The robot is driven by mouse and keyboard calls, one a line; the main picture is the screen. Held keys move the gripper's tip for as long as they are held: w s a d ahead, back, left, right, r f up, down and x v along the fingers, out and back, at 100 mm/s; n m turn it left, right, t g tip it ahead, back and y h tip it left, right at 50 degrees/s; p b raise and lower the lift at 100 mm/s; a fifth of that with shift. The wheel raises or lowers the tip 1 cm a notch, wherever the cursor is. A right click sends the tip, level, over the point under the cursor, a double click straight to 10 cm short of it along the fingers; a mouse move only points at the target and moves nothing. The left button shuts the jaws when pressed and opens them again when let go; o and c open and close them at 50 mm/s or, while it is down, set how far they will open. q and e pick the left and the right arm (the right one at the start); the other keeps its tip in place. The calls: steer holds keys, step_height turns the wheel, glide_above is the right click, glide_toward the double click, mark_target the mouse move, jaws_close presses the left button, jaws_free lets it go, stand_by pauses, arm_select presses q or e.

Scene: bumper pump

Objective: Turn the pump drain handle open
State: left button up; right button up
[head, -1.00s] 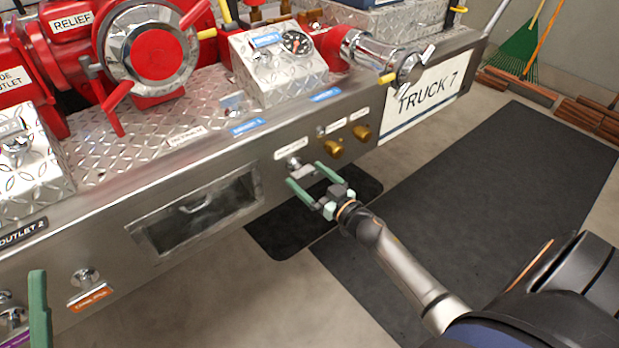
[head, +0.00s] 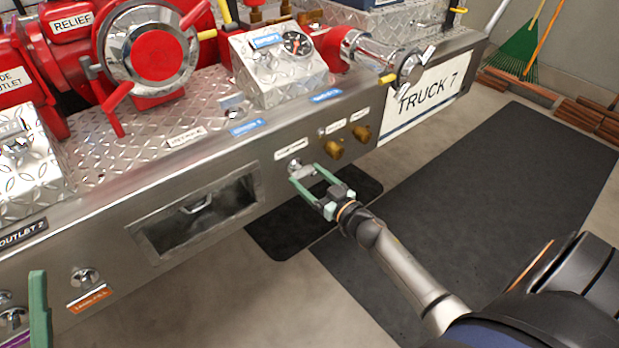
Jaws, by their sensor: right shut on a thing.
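The pump drain handle (head: 297,166) is a small silver knob on the front of the metal bumper, under a white label (head: 291,149) too small to read surely. My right gripper (head: 305,174) reaches it from the lower right, and its two green fingers are shut on the handle, one on each side. The fingers partly hide the handle's grip. At the lower left edge one green finger of my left gripper (head: 39,309) shows, apart from the drain handle. The rest of that gripper is out of frame.
Two brass caps (head: 336,149) sit right of the handle. An open recess (head: 200,215) lies to its left. Another silver handle with an orange tag (head: 88,298) is at the lower left. Red valves and a gauge box (head: 280,62) stand on top. Dark mats (head: 470,210) cover the floor.

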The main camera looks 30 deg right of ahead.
steer(key=n, duration=0.6)
steer(key=shift+n, duration=0.4)
steer(key=shift+a+n, duration=0.1)
steer(key=shift+n, duration=2.6)
steer(key=n+b, duration=0.1)
steer(key=n, duration=0.2)
steer(key=shift+f+n, duration=0.1)
steer(key=shift+n, duration=0.3)
arm_select(q)
steer(key=shift+s+d+r+m+h, duration=0.15)
steer(key=shift+s+r+m+h, duration=0.9)
steer(key=shift+h, duration=0.45)
arm_select(e)
steer(key=shift+n, duration=0.9)
arm_select(q)
steer(key=shift+f, duration=0.2)
